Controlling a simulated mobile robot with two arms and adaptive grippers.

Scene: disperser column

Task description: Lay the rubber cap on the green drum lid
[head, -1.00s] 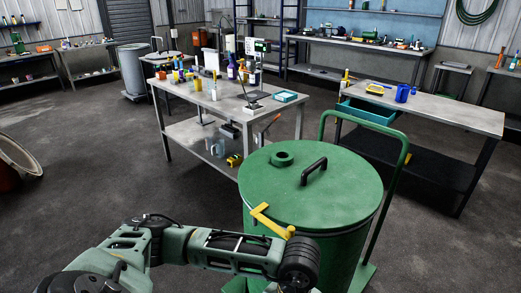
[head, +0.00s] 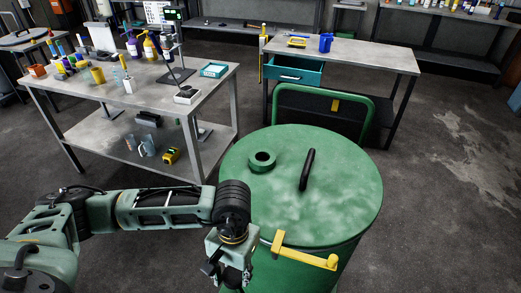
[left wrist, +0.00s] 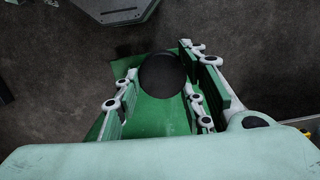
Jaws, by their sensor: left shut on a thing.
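The green drum lid (head: 345,205) lies on the green drum at centre right in the head view. It carries a raised ring-shaped neck (head: 262,161) and a black bar handle (head: 307,170). My left arm reaches in from the left, with its wrist beside the drum's near left side, lower than the lid. In the left wrist view my left gripper (left wrist: 163,78) is shut on the black round rubber cap (left wrist: 162,72), which sits between the fingers. In the head view the cap and fingertips are hidden or cut off. My right gripper is not in view.
A yellow latch (head: 300,252) sticks out at the drum's near edge, close to my left wrist. The trolley's green handle frame (head: 355,94) rises behind the lid. A cluttered table (head: 105,105) and a workbench (head: 375,55) stand beyond.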

